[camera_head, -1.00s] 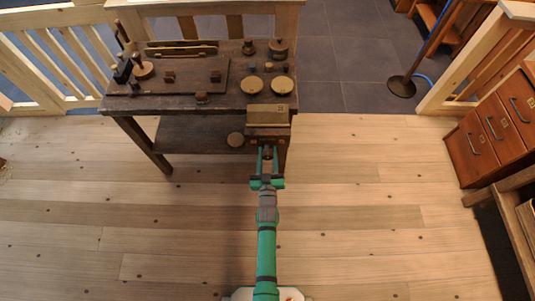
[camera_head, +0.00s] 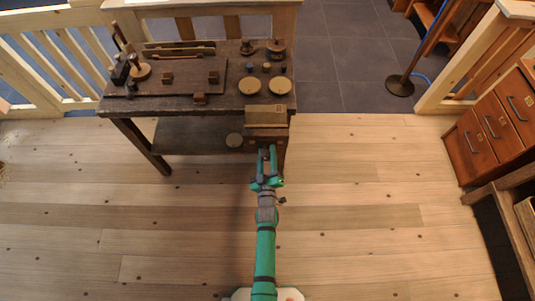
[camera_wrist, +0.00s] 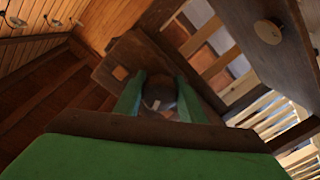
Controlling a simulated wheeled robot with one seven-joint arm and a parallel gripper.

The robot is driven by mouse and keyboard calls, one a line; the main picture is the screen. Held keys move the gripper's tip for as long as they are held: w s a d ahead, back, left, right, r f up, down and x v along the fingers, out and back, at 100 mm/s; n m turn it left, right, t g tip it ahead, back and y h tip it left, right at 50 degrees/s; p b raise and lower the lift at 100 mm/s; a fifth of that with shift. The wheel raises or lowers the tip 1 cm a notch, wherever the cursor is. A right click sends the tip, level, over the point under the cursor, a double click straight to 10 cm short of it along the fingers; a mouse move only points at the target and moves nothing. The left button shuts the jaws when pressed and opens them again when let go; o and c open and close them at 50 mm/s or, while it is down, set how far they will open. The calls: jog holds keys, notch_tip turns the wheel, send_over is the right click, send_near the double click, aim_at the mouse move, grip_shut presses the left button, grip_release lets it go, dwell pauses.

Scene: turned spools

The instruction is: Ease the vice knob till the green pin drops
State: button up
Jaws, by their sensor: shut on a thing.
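The vice is a brown wooden block (camera_head: 266,114) at the front right corner of the dark workbench (camera_head: 170,107). My gripper (camera_head: 266,152) reaches its front face from below in the head view, with both green fingers closed around the vice knob. In the wrist view, the fingers (camera_wrist: 158,100) sit either side of the rounded grey knob (camera_wrist: 160,95), with the vice's wooden face (camera_wrist: 135,55) behind it. The knob is mostly hidden by the fingers in the head view. I cannot make out the green pin in either view.
Two more discs (camera_head: 250,86), small blocks and spools stand on the bench. A drawer cabinet (camera_head: 490,125) is at the right. The plank floor around my arm is clear.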

jog(key=shift+a+r, duration=0.1)
jog(key=shift+a, duration=0.05)
jog(key=o, duration=1)
jog(key=shift+o, duration=0.2)
jog(key=s, duration=1.1)
jog(key=s+r+m+g, duration=0.15)
jog(key=s+r, duration=0.25)
jog(key=s, duration=0.5)
jog(key=s+r+m, duration=0.3)
jog(key=s, duration=0.6)
jog(key=s+r+m+g, duration=0.1)
jog(key=s+r+m, duration=0.2)
jog(key=s+r, duration=0.6)
notch_tip(320, 180, up, 4)
jog(key=shift+s+r, duration=0.15)
jog(key=shift+s, duration=0.25)
